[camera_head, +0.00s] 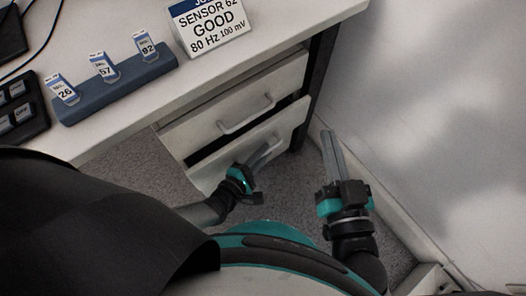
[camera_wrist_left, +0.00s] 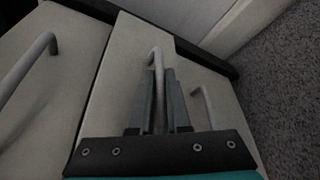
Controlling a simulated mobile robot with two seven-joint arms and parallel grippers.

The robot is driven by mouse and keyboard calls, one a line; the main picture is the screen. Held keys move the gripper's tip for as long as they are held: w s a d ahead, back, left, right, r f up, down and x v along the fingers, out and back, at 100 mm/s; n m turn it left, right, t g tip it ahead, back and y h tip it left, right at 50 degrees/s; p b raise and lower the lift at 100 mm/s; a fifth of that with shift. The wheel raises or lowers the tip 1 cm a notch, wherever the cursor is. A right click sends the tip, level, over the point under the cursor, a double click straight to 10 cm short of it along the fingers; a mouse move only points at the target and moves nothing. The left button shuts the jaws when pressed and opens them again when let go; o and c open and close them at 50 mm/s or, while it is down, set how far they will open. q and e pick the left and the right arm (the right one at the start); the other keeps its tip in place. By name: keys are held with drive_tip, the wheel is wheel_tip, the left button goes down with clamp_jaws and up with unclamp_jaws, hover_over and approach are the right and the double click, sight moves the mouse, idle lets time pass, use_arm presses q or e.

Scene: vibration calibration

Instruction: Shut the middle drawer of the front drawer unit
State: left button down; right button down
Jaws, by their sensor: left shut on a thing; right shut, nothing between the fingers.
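The drawer unit under the desk has pale fronts with bar handles. In the head view its top drawer (camera_head: 250,103) is above the middle drawer (camera_head: 289,124), and a dark gap shows along the middle drawer's upper edge. The middle drawer stands slightly out. My left gripper (camera_head: 262,154) is shut on the middle drawer's handle (camera_wrist_left: 155,56), which runs between the two fingers in the left wrist view. The top drawer's handle (camera_wrist_left: 27,62) and the lower drawer's handle (camera_wrist_left: 205,105) are to either side there. My right gripper (camera_head: 331,143) is shut and empty, right of the unit.
The desk top (camera_head: 115,135) carries a sign reading GOOD (camera_head: 211,24), a blue rack (camera_head: 118,88) with three labelled sensors, and a dark button panel (camera_head: 20,108). A pale wall (camera_head: 430,90) stands at the right. Grey carpet (camera_head: 285,185) lies below.

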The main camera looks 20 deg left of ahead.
sight(253, 142)
idle(0.8)
use_arm(q)
drive_tip(key=shift+w+a, duration=0.75)
drive_tip(key=shift+a, duration=0.2)
drive_tip(key=shift+w+a, duration=0.75)
drive_tip(key=shift+a, duration=0.15)
drive_tip(key=c, duration=0.9)
unclamp_jaws()
